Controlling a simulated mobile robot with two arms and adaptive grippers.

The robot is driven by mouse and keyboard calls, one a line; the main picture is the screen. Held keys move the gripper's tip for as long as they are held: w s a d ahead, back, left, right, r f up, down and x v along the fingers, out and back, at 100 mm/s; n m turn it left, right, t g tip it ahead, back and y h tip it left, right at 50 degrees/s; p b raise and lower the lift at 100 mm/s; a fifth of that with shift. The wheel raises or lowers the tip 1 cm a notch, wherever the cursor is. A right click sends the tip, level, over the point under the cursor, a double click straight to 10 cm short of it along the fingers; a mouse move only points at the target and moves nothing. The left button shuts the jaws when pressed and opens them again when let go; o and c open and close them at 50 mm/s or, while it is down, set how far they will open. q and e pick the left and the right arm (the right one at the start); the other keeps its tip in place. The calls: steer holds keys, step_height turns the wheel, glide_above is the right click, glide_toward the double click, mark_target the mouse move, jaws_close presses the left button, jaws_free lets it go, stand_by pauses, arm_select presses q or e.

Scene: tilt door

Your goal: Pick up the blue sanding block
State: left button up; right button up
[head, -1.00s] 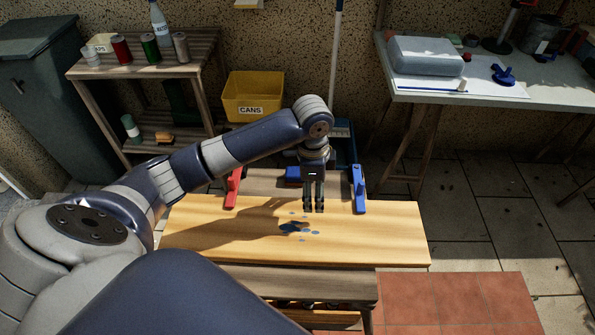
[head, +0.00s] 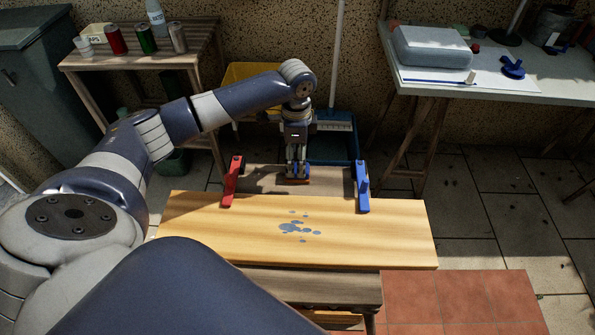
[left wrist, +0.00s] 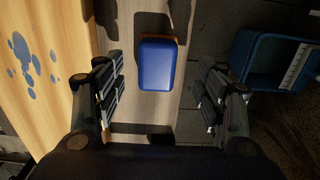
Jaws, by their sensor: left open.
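The blue sanding block (left wrist: 158,65) lies on the grey-brown wooden surface behind the door panel. An orange-brown edge shows along it. My left gripper (left wrist: 160,88) is open and points down over the block. In the left wrist view the block shows between the two fingers and a little toward the top of the picture, with a gap on each side. In the head view the left gripper (head: 297,176) largely hides the block. I cannot tell how high the fingertips are above the surface. My right gripper is in neither view.
A pale wooden door panel (head: 375,235) with blue-grey spots lies in front.

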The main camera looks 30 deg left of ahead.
arm_select(q)
step_height(320, 180, down, 4)
steer(key=shift+s+d+f, duration=0.1)
steer(key=shift+d, duration=0.05)
steer(key=c, duration=1.2)
steer(key=shift+r, duration=0.25)
steer(key=shift+r, duration=0.3)
steer(key=r, duration=0.1)
steer(key=s+r, duration=0.1)
steer(key=shift+d+r, duration=0.3)
steer(key=shift+c, duration=0.5)
steer(key=s+d, duration=0.2)
steer(key=s, duration=0.2)
steer(key=s+d+r, duration=0.1)
steer(key=s+d, duration=0.2)
steer(key=s, duration=0.1)
steer(key=s+d, duration=0.3)
steer(key=s, duration=0.1)
steer(key=shift+s+d+r, duration=0.15)
steer(key=shift+d+r, duration=0.05)
steer(key=shift+r, duration=0.05)
steer(key=shift+c, duration=0.8)
